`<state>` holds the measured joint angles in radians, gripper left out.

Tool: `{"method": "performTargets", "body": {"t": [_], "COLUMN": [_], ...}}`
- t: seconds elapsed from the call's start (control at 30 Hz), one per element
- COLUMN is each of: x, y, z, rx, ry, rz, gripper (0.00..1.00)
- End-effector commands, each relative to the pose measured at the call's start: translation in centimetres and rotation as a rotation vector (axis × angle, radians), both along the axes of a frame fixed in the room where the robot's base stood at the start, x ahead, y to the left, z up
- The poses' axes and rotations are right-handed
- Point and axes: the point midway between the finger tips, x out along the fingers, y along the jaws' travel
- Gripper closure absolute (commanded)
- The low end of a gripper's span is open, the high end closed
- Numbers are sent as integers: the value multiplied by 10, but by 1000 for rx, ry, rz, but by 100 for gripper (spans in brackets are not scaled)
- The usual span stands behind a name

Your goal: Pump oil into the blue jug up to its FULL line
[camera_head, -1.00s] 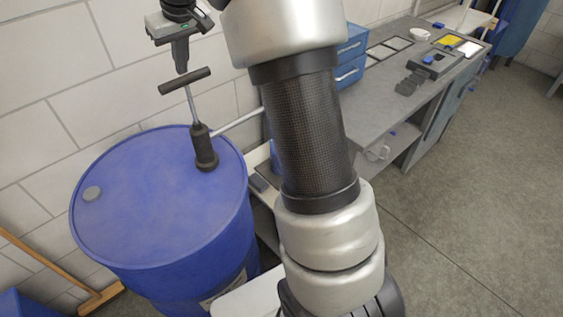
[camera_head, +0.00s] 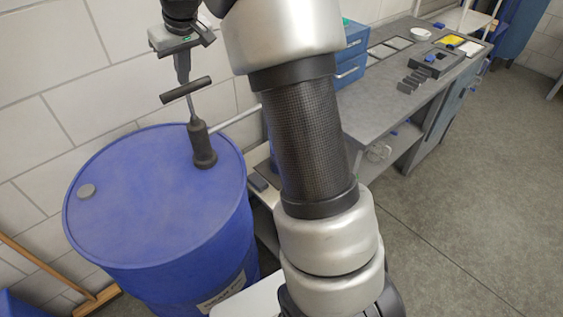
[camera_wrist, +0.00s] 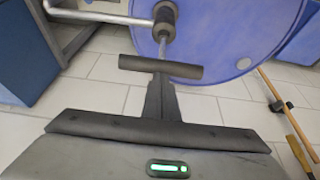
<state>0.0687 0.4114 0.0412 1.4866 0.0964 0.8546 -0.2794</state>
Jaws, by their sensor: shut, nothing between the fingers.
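The black pump (camera_head: 203,148) stands upright on the lid of the blue drum (camera_head: 150,205). Its T-shaped handle (camera_head: 186,90) is a dark crossbar on a thin metal rod, with a short length of rod showing. My gripper (camera_head: 183,80) is shut and empty, pointing down at the middle of the crossbar. In the wrist view the shut fingers (camera_wrist: 161,84) meet the crossbar (camera_wrist: 160,68) or sit just over it. The metal spout pipe (camera_head: 238,117) runs right from the pump and passes behind my arm. A bit of blue (camera_head: 272,158) shows beside my arm; I cannot tell whether it is the jug.
A grey bench (camera_head: 385,85) with blue drawers (camera_head: 351,55) stands behind my arm, carrying small trays and dark parts. A broom (camera_head: 45,275) leans left of the drum. Open floor (camera_head: 470,210) lies at the right. A block wall is close behind the drum.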

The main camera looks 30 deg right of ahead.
Motion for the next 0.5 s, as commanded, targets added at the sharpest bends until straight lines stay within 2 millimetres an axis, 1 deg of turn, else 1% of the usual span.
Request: {"method": "performTargets", "body": {"t": [0.03, 0.5], "x": [-1, -2], "y": [0, 0], "z": [-8, -32], "rx": [0, 0], "ry": [6, 8], "rz": [0, 1], "gripper": [100, 100]}}
